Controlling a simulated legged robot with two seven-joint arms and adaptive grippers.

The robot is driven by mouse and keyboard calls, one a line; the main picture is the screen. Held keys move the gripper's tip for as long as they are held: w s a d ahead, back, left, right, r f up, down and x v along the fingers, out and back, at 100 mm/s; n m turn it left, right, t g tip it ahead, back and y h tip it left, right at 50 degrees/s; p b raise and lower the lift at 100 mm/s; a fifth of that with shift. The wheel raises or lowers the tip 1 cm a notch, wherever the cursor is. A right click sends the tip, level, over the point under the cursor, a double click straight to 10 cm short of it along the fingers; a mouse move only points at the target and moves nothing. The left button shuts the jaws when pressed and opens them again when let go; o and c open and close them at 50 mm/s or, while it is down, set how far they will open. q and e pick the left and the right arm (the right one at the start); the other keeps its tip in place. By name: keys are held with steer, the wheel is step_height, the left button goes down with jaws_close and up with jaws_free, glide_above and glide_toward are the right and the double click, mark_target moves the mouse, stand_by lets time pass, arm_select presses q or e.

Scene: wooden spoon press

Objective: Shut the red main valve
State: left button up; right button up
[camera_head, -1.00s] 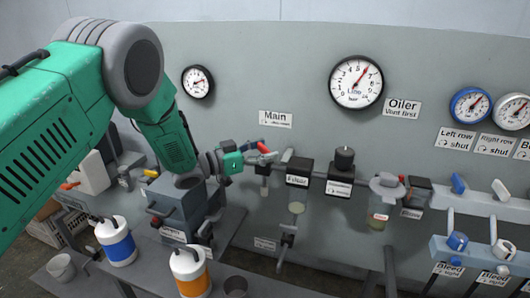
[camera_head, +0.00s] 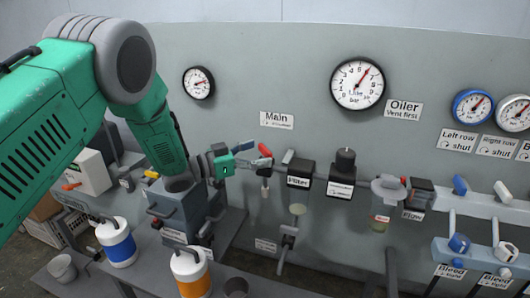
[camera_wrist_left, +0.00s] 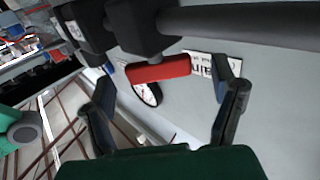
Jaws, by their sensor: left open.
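The red valve handle (camera_head: 264,150) sits on the pipe below the "Main" label (camera_head: 276,120). In the left wrist view the red handle (camera_wrist_left: 160,69) lies crosswise in front of the gap between the fingertips. My left gripper (camera_head: 246,156) is just left of the handle, pointing at it. Its two fingers (camera_wrist_left: 168,86) are spread apart in the wrist view, with nothing held between them. I cannot tell whether a fingertip touches the handle. My right gripper is not in view.
The filter (camera_head: 299,173) and a black-knobbed regulator (camera_head: 342,172) stand right of the valve. A grey box (camera_head: 180,205) is below my left forearm. Blue-banded (camera_head: 116,242) and orange-banded (camera_head: 190,272) containers stand at the front left.

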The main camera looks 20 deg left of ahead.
arm_select(q)
steer(key=v, duration=0.9)
steer(key=shift+s+a, duration=0.2)
steer(key=shift+a, duration=0.1)
steer(key=shift+f, duration=0.1)
stand_by(0.4)
